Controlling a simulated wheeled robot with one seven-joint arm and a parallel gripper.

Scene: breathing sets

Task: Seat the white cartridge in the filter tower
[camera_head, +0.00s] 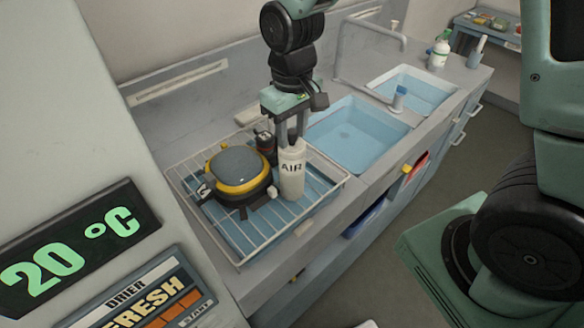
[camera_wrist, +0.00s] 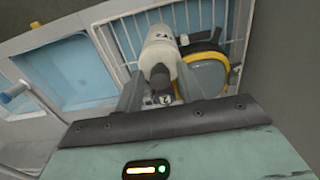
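A white cylinder marked AIR (camera_head: 292,175) stands upright in the wire drying rack, in front of my arm; I take it as the white cartridge. In the wrist view it shows as a white body (camera_wrist: 160,47) with a dark neck pointing at the camera. My gripper (camera_head: 291,143) points down at its top. In the wrist view my gripper's fingers (camera_wrist: 160,82) lie on both sides of its neck end, close to it. I cannot tell whether they press on it. I cannot make out a filter tower in either view.
A yellow and grey breathing set (camera_head: 240,170) sits left of the cylinder, close beside it. The wire rack (camera_head: 240,262) has a raised rim. Two blue sinks (camera_head: 355,140) and a tap (camera_head: 375,28) lie to the right. A dryer display (camera_head: 80,245) fills the left front.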

